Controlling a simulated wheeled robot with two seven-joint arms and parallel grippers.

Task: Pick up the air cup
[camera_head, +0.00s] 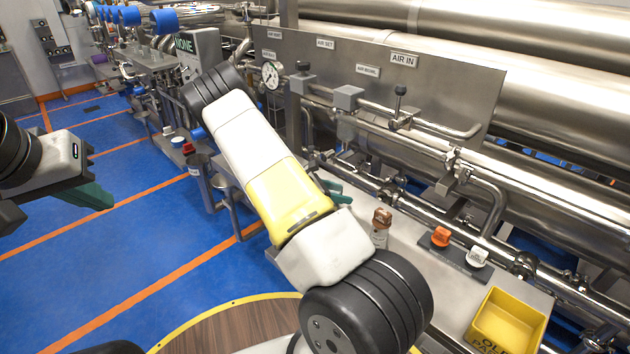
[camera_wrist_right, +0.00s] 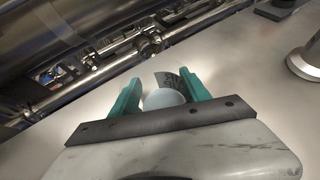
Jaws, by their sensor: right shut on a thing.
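In the right wrist view, the air cup (camera_wrist_right: 163,99) shows as a pale round shape with a dark grey lettered part behind it. The two green fingers of my right gripper (camera_wrist_right: 160,96) are shut on it, one on each side. Its lower part is hidden behind the gripper's dark bar. In the head view only a bit of the green right gripper (camera_head: 335,191) shows past my arm, and the cup is hidden there. My left gripper (camera_head: 93,196) hangs over the blue floor at the left, seen side-on, so its opening cannot be told.
A small brown-capped bottle (camera_head: 381,228) stands on the steel bench. A dark plate with an orange knob (camera_head: 440,237) and a white knob (camera_head: 478,257) lies farther right, before a yellow bin (camera_head: 507,322). Pipes and a labelled panel (camera_head: 430,85) run behind. A metal cylinder (camera_wrist_right: 306,60) stands right in the wrist view.

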